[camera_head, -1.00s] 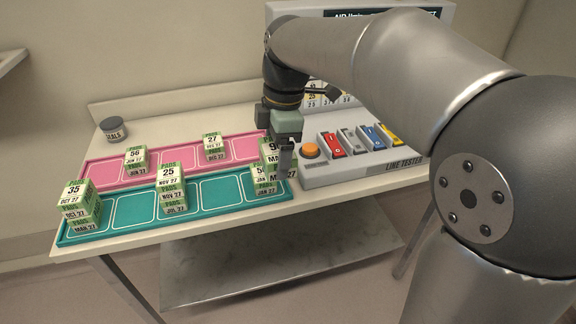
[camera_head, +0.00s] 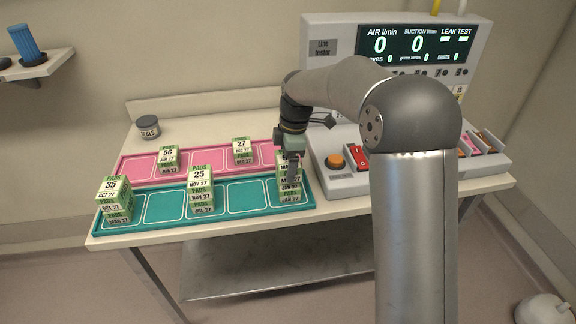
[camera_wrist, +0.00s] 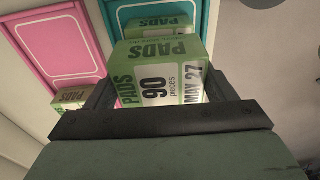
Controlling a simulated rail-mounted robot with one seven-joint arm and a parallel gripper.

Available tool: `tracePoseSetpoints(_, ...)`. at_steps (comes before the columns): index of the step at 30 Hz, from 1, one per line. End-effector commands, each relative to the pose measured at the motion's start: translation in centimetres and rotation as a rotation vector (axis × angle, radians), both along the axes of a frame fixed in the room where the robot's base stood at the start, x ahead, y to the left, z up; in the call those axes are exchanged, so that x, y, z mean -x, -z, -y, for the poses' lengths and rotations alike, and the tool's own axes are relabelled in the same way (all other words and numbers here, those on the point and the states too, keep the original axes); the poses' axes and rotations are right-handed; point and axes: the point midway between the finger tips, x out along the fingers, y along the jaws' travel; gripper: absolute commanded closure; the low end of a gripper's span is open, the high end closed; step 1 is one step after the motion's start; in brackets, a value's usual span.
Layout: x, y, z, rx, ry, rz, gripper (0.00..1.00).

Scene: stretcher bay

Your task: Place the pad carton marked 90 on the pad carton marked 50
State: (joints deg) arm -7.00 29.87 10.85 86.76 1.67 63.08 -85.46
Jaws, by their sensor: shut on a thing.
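My gripper (camera_head: 291,166) is shut on the pad carton marked 90 (camera_wrist: 158,83), a green and white box dated MAY 27. In the head view this carton (camera_head: 284,168) is at the right end of the teal tray, directly above the pad carton marked 50 (camera_head: 290,195). The two look nearly lined up; I cannot tell whether they touch. The mark of the lower carton cannot be read now. In the wrist view, a green carton top (camera_wrist: 160,26) shows just beyond the held one, its number hidden.
The teal tray (camera_head: 240,212) also bears stacked cartons marked 35 (camera_head: 112,186) and 25 (camera_head: 199,176). The pink tray (camera_head: 200,157) behind bears cartons 56 (camera_head: 168,154) and 27 (camera_head: 242,146). The line tester (camera_head: 345,182) stands close on the right. A SEALS tub (camera_head: 148,127) sits back left.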

Motion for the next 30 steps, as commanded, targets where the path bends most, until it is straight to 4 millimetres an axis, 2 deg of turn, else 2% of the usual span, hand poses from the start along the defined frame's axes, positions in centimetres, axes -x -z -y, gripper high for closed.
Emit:
tracePoseSetpoints(4, 0.1, 2.1, 0.0, 0.001, 0.000, -0.003, 0.51)
tracePoseSetpoints(16, 0.1, 2.8, 0.0, 0.000, 0.000, -0.001, 0.51)
tracePoseSetpoints(17, 0.1, 2.7, 0.0, 0.000, 0.000, -0.001, 0.15)
tracePoseSetpoints(18, 0.1, 2.7, 0.0, 0.000, 0.000, -0.001, 0.04)
tracePoseSetpoints(19, 0.1, 2.7, 0.0, 0.000, 0.000, -0.001, 0.01)
tracePoseSetpoints(26, 0.1, 2.6, 0.0, 0.000, 0.000, -0.002, 0.01)
tracePoseSetpoints(30, 0.1, 1.9, 0.1, 0.000, 0.000, 0.000, 0.01)
